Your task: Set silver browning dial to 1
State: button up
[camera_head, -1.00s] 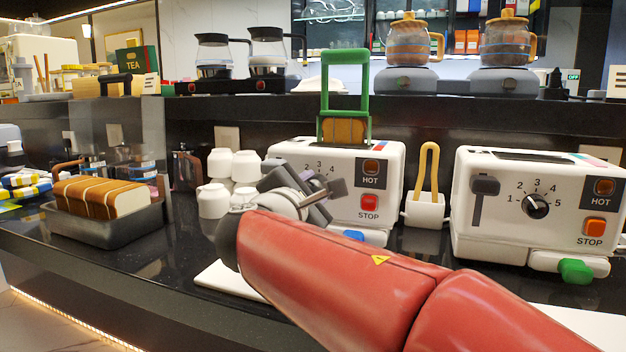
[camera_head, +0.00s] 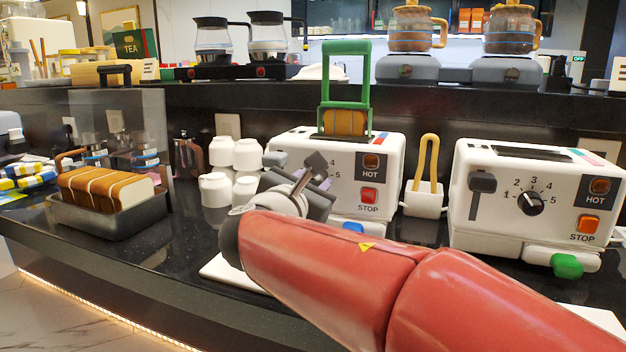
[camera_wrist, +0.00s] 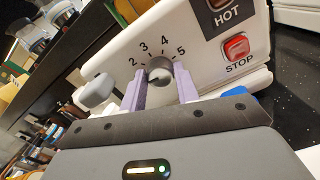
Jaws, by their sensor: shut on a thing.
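The silver browning dial (camera_wrist: 159,65) is on the front of the left white toaster (camera_head: 386,150), with numbers 2 to 5 visible around it in the wrist view. My gripper (camera_wrist: 160,78) has its two pale purple fingers on either side of the dial and is shut on it. Which number the dial points to is hard to tell, and I cannot see the 1. In the head view my gripper (camera_head: 318,182) covers the dial.
The left toaster has a red STOP button (camera_head: 369,195), a HOT button (camera_head: 371,161) and a green rack (camera_head: 346,88) with bread. A grey lever (camera_wrist: 96,90) is beside the dial. A second toaster (camera_head: 560,195) with a black dial stands right. White cups (camera_head: 215,190) are stacked left.

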jog(key=o, duration=1)
jog(key=shift+c, duration=0.2)
jog(key=shift+s, duration=0.1)
jog(key=v, duration=0.7)
jog(key=shift+s+a+b, duration=0.15)
jog(key=shift+s+b, duration=0.1)
jog(key=shift+b, duration=0.05)
jog(key=shift+s, duration=0.1)
